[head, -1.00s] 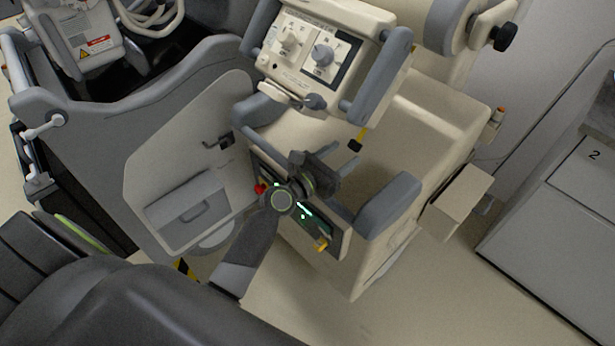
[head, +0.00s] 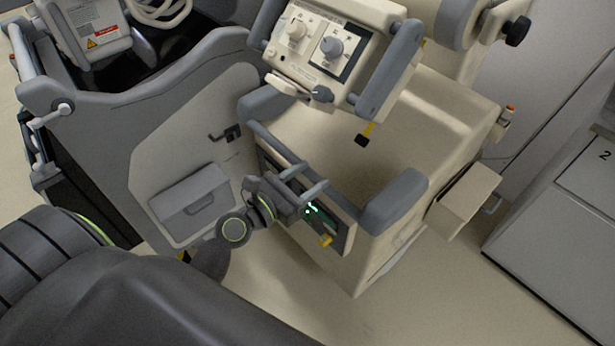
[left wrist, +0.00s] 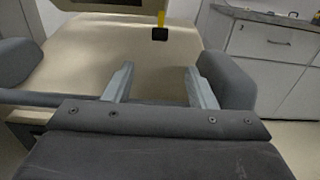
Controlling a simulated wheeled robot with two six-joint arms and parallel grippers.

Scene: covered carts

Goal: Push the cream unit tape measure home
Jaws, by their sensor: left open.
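The cream unit (head: 440,110) stands right of centre. A yellow tape strip (head: 369,129) with a black end piece (head: 362,141) sticks out below its control panel; I take this as the tape measure. It also shows in the left wrist view, with the yellow strip (left wrist: 161,18) and black end (left wrist: 160,34) beyond the fingers. My left gripper (head: 317,175) is open and empty at the unit's front edge, below and left of the tape end and apart from it. In the wrist view both fingertips (left wrist: 160,67) stand wide apart. The tape's root is hidden under the panel. My right gripper is not in view.
A control panel with knobs (head: 322,45) overhangs the tape. Grey bars (head: 395,203) edge the unit's front. A dark panel with green lights (head: 318,218) and a yellow part is below my gripper. A grey cart (head: 90,130) stands left. Floor is clear in front.

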